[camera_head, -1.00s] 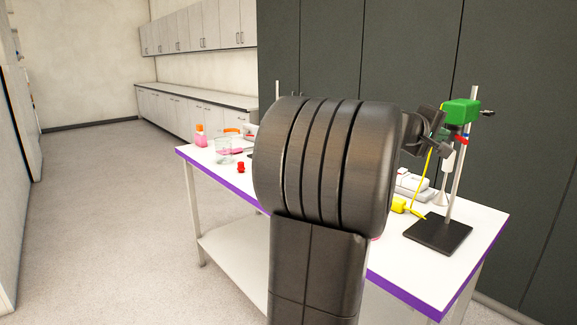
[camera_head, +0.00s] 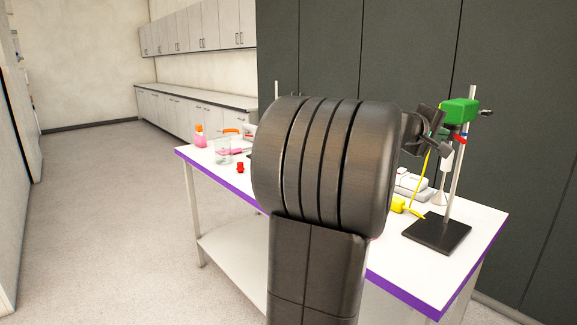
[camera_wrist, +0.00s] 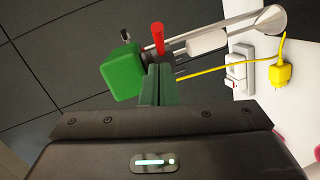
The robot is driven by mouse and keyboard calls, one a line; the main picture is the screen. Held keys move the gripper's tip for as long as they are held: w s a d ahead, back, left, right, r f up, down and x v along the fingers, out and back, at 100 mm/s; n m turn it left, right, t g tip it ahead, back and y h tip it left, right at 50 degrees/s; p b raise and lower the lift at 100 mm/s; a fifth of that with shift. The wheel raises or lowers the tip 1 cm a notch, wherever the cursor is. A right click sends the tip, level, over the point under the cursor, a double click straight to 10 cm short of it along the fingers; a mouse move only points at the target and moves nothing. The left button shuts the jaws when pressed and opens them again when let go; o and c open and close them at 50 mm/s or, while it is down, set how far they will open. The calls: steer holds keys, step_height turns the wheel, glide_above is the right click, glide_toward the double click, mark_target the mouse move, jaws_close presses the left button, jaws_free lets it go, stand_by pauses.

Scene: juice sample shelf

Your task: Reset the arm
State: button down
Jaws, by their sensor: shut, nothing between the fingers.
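My gripper (camera_wrist: 159,72) is shut and empty, its two greenish fingers together at the middle of the wrist view. In the head view my gripper (camera_head: 440,146) is a small dark shape just left of the stand's pole, partly hidden by my arm. My arm is folded upright in the middle of the head view and hides much of the table.
A stand with a black base (camera_head: 437,235) and a green block (camera_head: 460,111) is close to my gripper; the block (camera_wrist: 122,72) also shows in the wrist view. A beaker (camera_head: 223,151) and pink bottle (camera_head: 200,137) stand on the white table (camera_head: 215,166). Floor at left is clear.

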steer(key=b+v, duration=0.1)
steer(key=v, duration=1)
steer(key=shift+m+g, duration=0.3)
steer(key=shift+g, duration=0.1)
steer(key=p+x, duration=0.5)
steer(key=x, duration=0.7)
steer(key=shift+w+d+r, duration=0.1)
steer(key=shift+w+d, duration=0.15)
steer(key=shift+w, duration=0.05)
steer(key=m+g+p, duration=0.1)
steer(key=p, duration=0.1)
steer(key=g+h+p, duration=0.1)
steer(key=p, duration=0.1)
steer(key=shift+w+a+m, duration=0.4)
steer(key=w+a+b+v, duration=0.1)
steer(key=w+b+v, duration=0.2)
steer(key=v, duration=1)
steer(key=shift+n+y, duration=0.4)
steer(key=shift+y, duration=0.3)
steer(key=shift+s+f+b, duration=0.1)
steer(key=shift+s+f, duration=0.45)
steer(key=shift+f, duration=0.25)
steer(key=shift+s+f+b, duration=0.1)
steer(key=shift+s+f, duration=0.45)
steer(key=shift+f, duration=0.25)
steer(key=shift+s+f+b, duration=0.1)
steer(key=shift+s+f, duration=0.4)
steer(key=shift+f, duration=0.35)
